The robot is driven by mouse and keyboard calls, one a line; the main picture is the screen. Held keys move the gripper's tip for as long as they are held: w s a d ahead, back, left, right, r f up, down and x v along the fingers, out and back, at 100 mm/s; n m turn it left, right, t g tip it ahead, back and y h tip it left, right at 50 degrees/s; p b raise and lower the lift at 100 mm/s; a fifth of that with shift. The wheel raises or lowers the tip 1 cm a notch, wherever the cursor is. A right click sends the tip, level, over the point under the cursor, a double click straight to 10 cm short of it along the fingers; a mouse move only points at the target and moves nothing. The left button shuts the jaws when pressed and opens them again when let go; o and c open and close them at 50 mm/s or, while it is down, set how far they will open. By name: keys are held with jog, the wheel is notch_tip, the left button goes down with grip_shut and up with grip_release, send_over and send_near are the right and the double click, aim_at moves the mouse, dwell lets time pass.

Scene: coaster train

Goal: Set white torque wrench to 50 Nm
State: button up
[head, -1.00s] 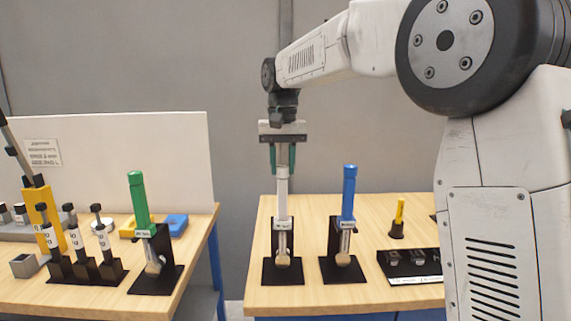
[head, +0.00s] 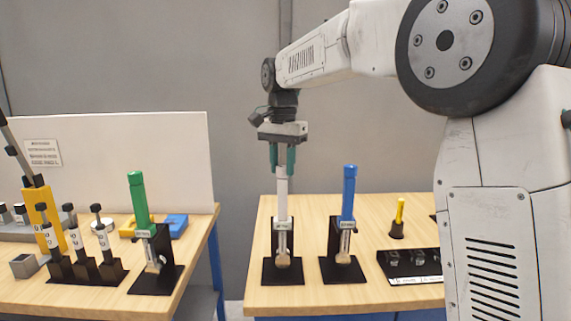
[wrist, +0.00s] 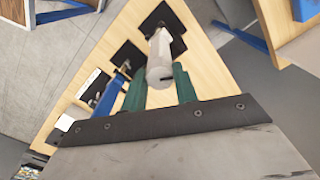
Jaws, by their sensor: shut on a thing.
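The white torque wrench (head: 281,200) stands upright in a black stand at the left of the right-hand table. In the wrist view its white handle (wrist: 160,58) shows end-on between the green fingers. My gripper (head: 282,166) points down from above and is shut on the top of the white handle. The scale and its setting are too small to read. A blue torque wrench (head: 348,198) stands in its own black stand just to the right. A green torque wrench (head: 139,199) leans slightly in a stand on the left table.
A yellow-handled tool (head: 399,211) and a black tray of small parts (head: 398,271) are on the right table. Several black-capped tools, a blue block (head: 176,222) and a white panel (head: 120,165) occupy the left table. A gap separates the tables.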

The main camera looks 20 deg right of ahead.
aim_at(283, 167)
dwell(0.3)
jog(key=o, duration=1)
notch_tip(283, 167, up, 8)
jog(key=shift+f, duration=0.1)
